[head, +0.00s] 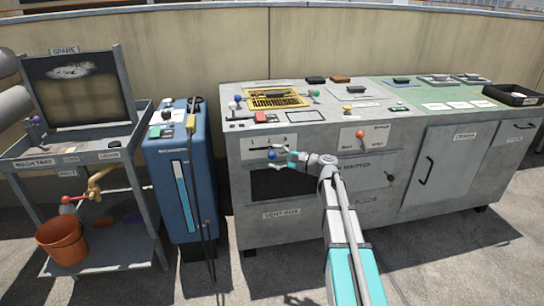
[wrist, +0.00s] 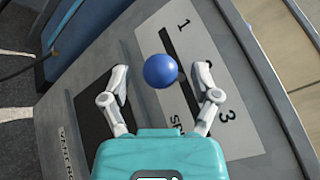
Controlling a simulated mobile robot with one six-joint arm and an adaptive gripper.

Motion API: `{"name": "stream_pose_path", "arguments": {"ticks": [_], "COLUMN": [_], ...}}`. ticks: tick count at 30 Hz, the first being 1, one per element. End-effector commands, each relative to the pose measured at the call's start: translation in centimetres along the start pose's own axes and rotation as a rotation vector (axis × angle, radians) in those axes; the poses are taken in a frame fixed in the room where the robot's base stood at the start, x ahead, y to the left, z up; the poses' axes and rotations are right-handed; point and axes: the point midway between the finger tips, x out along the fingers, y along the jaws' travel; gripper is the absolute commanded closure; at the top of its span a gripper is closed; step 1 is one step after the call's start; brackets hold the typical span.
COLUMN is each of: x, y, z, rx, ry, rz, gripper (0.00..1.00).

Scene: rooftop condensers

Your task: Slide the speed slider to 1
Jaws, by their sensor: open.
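The speed slider's blue ball knob (head: 271,154) stands out from a white plate (head: 262,143) on the front of the grey cabinet. In the wrist view the blue knob (wrist: 160,71) sits between my two spread fingertips, with gaps on both sides. The plate (wrist: 205,130) has a dark slot and printed marks, with 1 at the top and 3 lower right; my right finger hides the part between. The exact mark at the knob is unclear. My gripper (head: 291,158) is open around the knob, and it also shows in the wrist view (wrist: 161,70).
A dark window (head: 272,183) lies below the slider plate. Several small controls stand on the cabinet top (head: 235,93). A blue unit (head: 180,185) with a hanging hose stands close on the left.

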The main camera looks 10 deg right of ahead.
Motion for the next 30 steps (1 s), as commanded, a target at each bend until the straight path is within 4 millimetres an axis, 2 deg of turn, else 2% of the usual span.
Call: {"name": "stream_pose_path", "arguments": {"ticks": [6,15,17,28,30], "x": [1.12,1.21,1.2,1.19,1.19], "y": [-0.02,0.0,0.0,0.0,0.0], "z": [-0.02,0.0,0.0,-0.01,-0.01], "rx": [0.0,0.0,0.0,0.0,0.0], "ry": [0.001,0.001,0.001,0.001,0.001], "rz": [0.0,0.0,0.0,0.0,0.0], "gripper": [0.21,0.21,0.3,0.99,1.0]}}
